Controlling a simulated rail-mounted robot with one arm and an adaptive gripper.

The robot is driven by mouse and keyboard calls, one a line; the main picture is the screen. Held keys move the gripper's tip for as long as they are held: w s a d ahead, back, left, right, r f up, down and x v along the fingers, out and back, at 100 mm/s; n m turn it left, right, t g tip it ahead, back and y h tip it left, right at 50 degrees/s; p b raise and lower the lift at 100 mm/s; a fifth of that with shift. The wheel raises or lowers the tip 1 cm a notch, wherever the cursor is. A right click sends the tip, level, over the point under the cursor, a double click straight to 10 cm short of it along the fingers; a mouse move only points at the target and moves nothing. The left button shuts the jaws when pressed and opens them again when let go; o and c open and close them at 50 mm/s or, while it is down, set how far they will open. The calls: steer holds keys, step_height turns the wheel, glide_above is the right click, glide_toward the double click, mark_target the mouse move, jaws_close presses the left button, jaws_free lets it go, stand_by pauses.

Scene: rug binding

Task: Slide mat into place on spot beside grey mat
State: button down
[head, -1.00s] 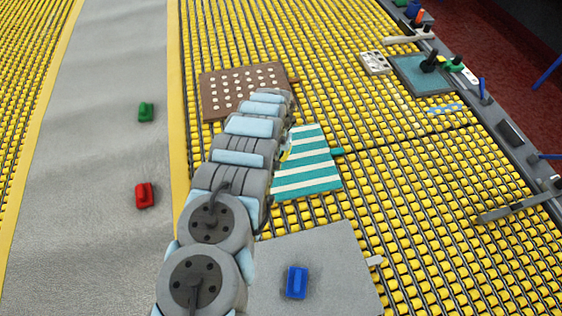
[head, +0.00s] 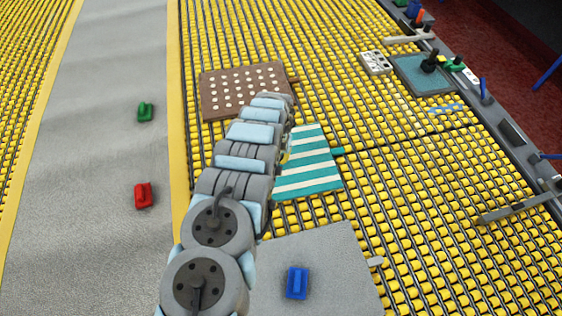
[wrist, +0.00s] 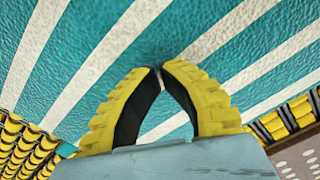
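A teal and white striped mat (head: 318,180) lies on the yellow roller bed, partly hidden by my arm in the head view. It fills most of the wrist view (wrist: 75,60). The grey mat (head: 335,250), with a blue handle (head: 297,282) on it, lies just nearer than the striped mat, with a narrow strip of rollers between them. My gripper (wrist: 160,70) is over the striped mat, its yellow fingers tip to tip with nothing visible between them. Whether the tips touch the mat is unclear. In the head view the gripper is mostly hidden by my arm.
A brown mat with white dots (head: 225,95) lies beyond the striped mat. The rollers (head: 440,220) to the right are mostly clear. A grey lane (head: 90,150) at left carries a green handle (head: 146,112) and a red handle (head: 144,195). Tools line the right rail.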

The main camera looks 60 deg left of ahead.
mark_target(278, 172)
steer(key=shift+f+b, duration=0.3)
steer(key=shift+f, duration=0.25)
steer(key=shift+d+r+p, duration=0.1)
steer(key=shift+p, duration=0.2)
steer(key=shift+s+d+r+p, duration=0.1)
steer(key=shift+s+d+p, duration=0.15)
steer(key=shift+p, duration=0.25)
steer(key=shift+s+d+p, duration=0.35)
steer(key=shift+d+p, duration=0.25)
steer(key=shift+p, duration=0.35)
steer(key=shift+s+d+p, duration=0.3)
steer(key=shift+d+p, duration=0.25)
steer(key=shift+p, duration=0.4)
steer(key=shift+s+d, duration=0.15)
steer(key=shift+d, duration=0.1)
steer(key=shift+d+p, duration=0.1)
steer(key=shift+p, duration=0.3)
